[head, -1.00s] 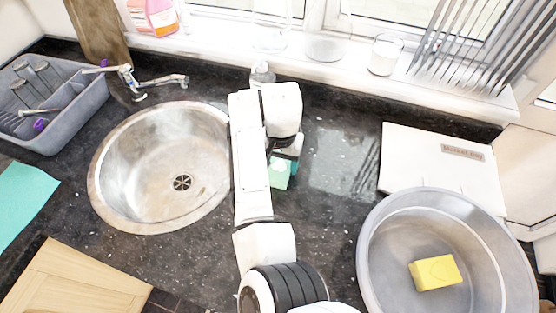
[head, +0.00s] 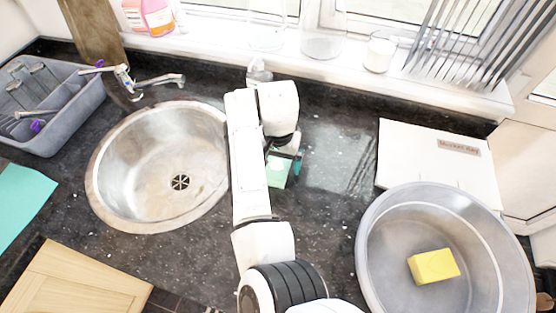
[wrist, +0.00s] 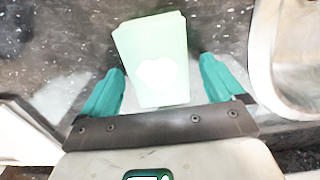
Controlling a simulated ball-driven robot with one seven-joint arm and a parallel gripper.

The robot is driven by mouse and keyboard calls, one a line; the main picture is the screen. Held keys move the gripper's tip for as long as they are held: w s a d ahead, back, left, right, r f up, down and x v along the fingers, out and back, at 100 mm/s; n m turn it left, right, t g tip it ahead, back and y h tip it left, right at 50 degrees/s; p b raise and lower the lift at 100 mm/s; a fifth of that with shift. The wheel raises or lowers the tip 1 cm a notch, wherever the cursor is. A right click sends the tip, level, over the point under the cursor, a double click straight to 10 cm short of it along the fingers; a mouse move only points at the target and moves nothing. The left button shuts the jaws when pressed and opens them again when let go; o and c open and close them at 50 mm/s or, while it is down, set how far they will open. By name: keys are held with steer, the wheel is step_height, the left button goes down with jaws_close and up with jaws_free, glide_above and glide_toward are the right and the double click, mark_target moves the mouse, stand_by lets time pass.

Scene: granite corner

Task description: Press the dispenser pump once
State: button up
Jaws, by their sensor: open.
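A small clear bottle (head: 259,73) with a pale top stands at the back of the counter, partly hidden behind my arm; it looks like the dispenser, but its pump is too small to make out. My gripper (wrist: 162,64) is open, its teal fingers pointing at the dark counter right of the sink. A pale green block (wrist: 152,45) with a white heart-like patch lies between the fingers in the wrist view. It also shows below my gripper in the head view (head: 277,173). I cannot tell whether the fingers touch it.
A round steel sink (head: 110,205) with a tap (head: 130,82) is on the left. A grey basin (head: 375,265) holding a yellow sponge (head: 433,266) is at the right front, below a white board (head: 410,150). Glass jars stand on the windowsill (head: 355,70).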

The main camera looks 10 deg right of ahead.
mark_target(278, 162)
step_height(278, 162, up, 11)
steer(key=b, duration=0.1)
steer(key=shift+f, duration=0.15)
steer(key=shift+f, duration=0.1)
stand_by(0.6)
